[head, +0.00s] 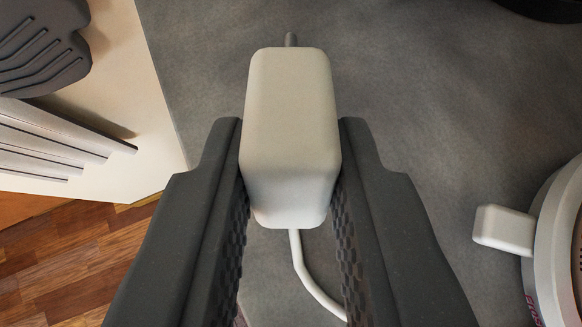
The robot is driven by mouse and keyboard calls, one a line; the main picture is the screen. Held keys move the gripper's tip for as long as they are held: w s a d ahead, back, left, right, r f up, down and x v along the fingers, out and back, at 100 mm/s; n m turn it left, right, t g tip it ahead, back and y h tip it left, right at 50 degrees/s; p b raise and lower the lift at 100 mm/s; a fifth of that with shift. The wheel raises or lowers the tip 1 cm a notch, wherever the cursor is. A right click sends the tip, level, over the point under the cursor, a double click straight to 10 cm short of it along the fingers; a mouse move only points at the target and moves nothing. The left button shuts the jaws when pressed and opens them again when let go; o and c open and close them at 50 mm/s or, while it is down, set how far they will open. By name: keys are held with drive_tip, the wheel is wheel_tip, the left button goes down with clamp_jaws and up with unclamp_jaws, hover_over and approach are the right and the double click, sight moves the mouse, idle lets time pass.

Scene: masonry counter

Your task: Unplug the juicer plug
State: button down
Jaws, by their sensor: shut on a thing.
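The plug (291,130) is a pale grey rounded block in the middle of the head view. My gripper (291,165) is shut on it, with one dark finger against each side. A dark prong shows at the plug's far end, with grey surface around it in the picture. A white cord (308,275) leaves the near end and passes down between the fingers. No socket shows at the prong. A round pale appliance (550,240) with a side tab, partly cut off at the right edge, may be the juicer; I cannot tell.
The grey counter (420,90) is mostly bare around the plug. At the left, a cream surface (125,75) holds a dark ridged object (40,45) and pale slats (60,140). Wooden floor (70,255) shows at lower left. A black round thing (545,8) is cut off at top right.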

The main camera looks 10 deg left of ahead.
drive_tip(key=shift+f+b, duration=1.25)
drive_tip(key=shift+f, duration=1)
drive_tip(key=c, duration=1.2)
unclamp_jaws()
drive_tip(key=shift+r, duration=0.1)
drive_tip(key=v, duration=1.3)
drive_tip(key=shift+s+p, duration=0.25)
drive_tip(key=shift+p, duration=0.05)
drive_tip(key=shift+d+r, duration=0.1)
drive_tip(key=shift+r, duration=0.05)
